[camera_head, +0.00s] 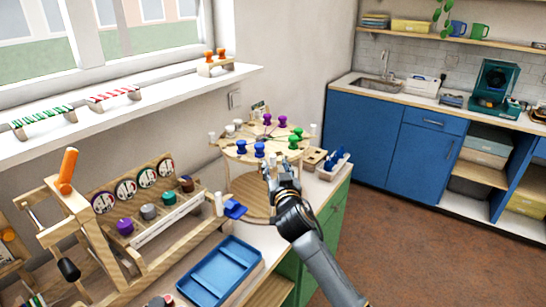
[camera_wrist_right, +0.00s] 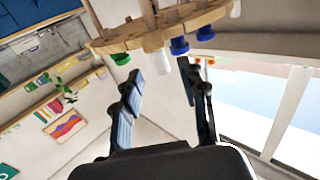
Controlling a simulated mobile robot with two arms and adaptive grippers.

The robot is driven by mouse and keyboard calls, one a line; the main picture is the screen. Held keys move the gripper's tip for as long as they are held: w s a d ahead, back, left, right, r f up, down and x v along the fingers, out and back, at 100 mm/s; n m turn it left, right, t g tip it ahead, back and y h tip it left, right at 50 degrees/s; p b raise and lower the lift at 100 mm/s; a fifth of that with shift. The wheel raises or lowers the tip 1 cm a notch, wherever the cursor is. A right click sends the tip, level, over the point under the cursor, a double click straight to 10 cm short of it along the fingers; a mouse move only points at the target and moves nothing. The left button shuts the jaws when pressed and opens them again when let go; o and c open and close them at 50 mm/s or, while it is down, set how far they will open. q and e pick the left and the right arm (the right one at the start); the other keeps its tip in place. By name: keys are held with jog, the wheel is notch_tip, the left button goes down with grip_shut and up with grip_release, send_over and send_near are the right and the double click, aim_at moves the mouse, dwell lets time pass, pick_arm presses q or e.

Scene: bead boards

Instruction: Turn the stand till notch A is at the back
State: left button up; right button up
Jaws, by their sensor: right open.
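The round wooden stand (camera_head: 228,147) sits on the counter, above a lower wooden base (camera_head: 250,190). Purple pegs (camera_head: 282,121), blue pegs (camera_head: 259,150), green pegs (camera_head: 293,141) and white pegs stand around its rim. I cannot make out a notch letter, so notch A is not identified. My right gripper (camera_head: 275,170) is at the stand's front edge, open. The stand's rim (camera_wrist_right: 200,17) crosses the top there, with a green peg (camera_wrist_right: 121,58) and blue pegs (camera_wrist_right: 179,45). My left gripper is not in view.
A blue tray (camera_head: 220,272) lies left of my right arm. A wooden rack with colored spools (camera_head: 124,226) and an orange-handled wooden device (camera_head: 68,170) stand further left. A small holder with blue items (camera_head: 335,160) is right of the stand. The window wall is behind.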

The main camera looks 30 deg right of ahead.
aim_at(274, 161)
jog(key=shift+x, duration=2.35)
grip_shut()
